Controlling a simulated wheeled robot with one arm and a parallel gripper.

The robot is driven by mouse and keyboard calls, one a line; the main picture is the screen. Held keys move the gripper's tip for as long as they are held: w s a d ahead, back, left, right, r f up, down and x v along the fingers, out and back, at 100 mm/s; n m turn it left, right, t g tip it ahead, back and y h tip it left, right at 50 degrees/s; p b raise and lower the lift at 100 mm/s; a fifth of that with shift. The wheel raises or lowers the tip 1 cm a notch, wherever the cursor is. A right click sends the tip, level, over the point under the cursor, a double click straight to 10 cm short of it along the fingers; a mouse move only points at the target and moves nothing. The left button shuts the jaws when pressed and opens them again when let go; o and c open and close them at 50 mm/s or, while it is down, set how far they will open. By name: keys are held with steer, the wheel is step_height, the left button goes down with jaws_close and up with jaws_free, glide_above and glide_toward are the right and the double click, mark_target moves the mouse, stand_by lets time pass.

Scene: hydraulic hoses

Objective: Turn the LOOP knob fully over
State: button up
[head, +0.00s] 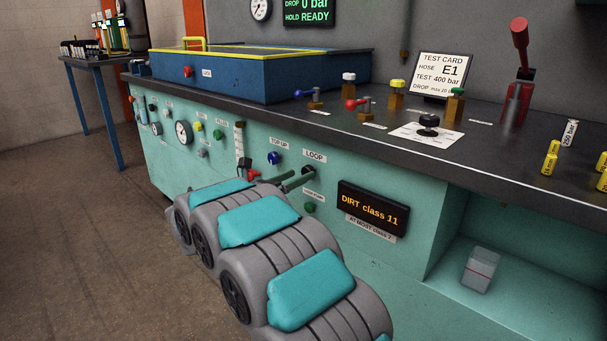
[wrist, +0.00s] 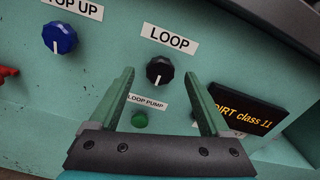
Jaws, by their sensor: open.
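The LOOP knob (wrist: 160,71) is black and ridged with a pale pointer mark, on the green panel under its LOOP label (wrist: 168,39). In the head view the knob (head: 308,172) shows beside my fingertips. My gripper (wrist: 159,78) is open, with one finger to the left and one to the right of the knob in the wrist view. Clear gaps show between the knob and both fingers, and I see no contact. In the head view my gripper (head: 290,180) is at the panel, partly hidden by my arm.
The blue TOP UP knob (wrist: 60,38) is to the left. The green LOOP PUMP button (wrist: 140,119) is below the knob. A dark display (wrist: 246,107) reading "DIRT class 11" is at the right. The black bench top (head: 350,135) overhangs the panel and an open shelf is at lower right.

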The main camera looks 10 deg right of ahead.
steer(key=shift+x, duration=1.45)
steer(key=shift+c, duration=0.2)
jaws_close()
